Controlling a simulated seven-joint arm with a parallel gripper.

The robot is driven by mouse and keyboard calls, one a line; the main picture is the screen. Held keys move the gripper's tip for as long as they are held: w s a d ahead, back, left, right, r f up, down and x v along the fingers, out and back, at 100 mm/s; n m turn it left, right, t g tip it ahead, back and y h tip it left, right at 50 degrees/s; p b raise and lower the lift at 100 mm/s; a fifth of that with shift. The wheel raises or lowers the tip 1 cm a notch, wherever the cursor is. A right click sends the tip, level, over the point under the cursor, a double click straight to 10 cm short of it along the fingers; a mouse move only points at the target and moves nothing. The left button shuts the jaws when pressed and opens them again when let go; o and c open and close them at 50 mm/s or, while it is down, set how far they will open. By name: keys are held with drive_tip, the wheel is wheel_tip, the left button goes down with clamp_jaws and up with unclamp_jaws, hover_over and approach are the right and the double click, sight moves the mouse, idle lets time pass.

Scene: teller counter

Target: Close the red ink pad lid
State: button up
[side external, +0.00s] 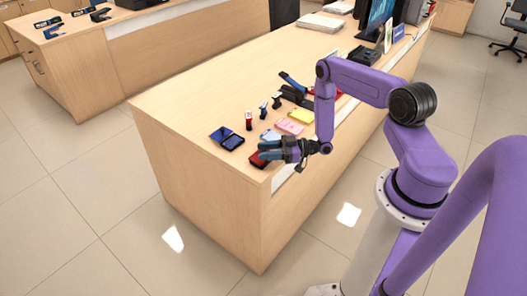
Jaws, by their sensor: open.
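A red ink pad (257,161) lies near the front corner of the wooden counter (200,170). My gripper (262,150) is open at the pad, its fingers pointing left just above or over it. The fingers and gripper body hide part of the pad. I cannot tell its lid's angle or whether the fingers touch it. A blue ink pad (232,142) sits to the left, with its blue lid (219,132) open.
A red-handled stamp (248,121) and other dark stamps (263,109) stand behind the pads. Pink notes (290,126) and yellow notes (302,116) lie right of them. Dark desk items (293,92) are further back. The counter's left part is clear.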

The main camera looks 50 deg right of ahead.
drive_tip(key=shift+w+a, duration=0.4)
drive_tip(key=shift+w, duration=0.05)
clamp_jaws()
drive_tip(key=shift+s, duration=0.6)
unclamp_jaws()
drive_tip(key=shift+d, duration=0.1)
drive_tip(key=v, duration=1.7)
drive_tip(key=shift+s, duration=0.2)
